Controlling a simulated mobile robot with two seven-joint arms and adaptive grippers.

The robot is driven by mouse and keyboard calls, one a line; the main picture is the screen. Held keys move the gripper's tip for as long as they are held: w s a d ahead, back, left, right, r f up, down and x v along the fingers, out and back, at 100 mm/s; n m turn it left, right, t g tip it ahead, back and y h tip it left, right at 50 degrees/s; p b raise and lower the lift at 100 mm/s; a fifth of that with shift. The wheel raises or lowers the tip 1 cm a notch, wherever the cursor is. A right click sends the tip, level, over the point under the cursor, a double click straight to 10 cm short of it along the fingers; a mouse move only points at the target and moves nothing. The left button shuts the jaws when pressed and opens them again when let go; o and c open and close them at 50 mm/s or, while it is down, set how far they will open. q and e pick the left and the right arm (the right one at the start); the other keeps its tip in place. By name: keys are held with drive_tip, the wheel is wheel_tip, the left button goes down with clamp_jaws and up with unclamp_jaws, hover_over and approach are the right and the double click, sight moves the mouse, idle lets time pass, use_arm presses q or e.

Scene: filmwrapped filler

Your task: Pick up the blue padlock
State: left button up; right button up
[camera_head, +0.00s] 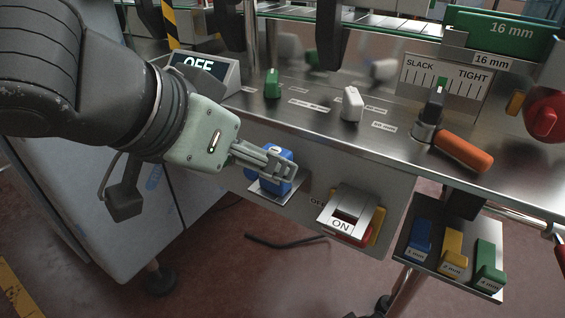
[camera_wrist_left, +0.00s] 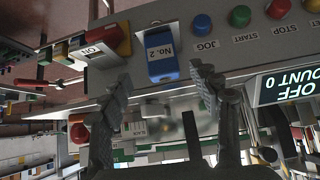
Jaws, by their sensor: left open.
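The blue padlock (camera_head: 281,184) sits at a small metal plate on the front panel of the machine, partly hidden behind my left gripper (camera_head: 278,162) in the head view. In the left wrist view the padlock (camera_wrist_left: 162,62) shows a white label reading "No. 2" and lies between and beyond the fingertips of my left gripper (camera_wrist_left: 161,82). The fingers are open, with one on each side of the padlock in that picture. I cannot tell whether they touch it. My right gripper is not in view.
A switch marked "ON" (camera_head: 343,225) sits right of the padlock. Green (camera_head: 272,84) and white (camera_head: 351,104) knobs stand on the steel worktop, with an orange handle (camera_head: 463,151) farther right. Blue, yellow and green blocks sit on a lower-right tray (camera_head: 450,274).

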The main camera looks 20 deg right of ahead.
sight(275, 179)
use_arm(q)
drive_tip(key=x, duration=0.6)
drive_tip(key=shift+w+d+f, duration=0.15)
drive_tip(key=shift+w+f, duration=0.1)
drive_tip(key=shift+w, duration=0.1)
clamp_jaws()
drive_tip(key=shift+r, duration=0.1)
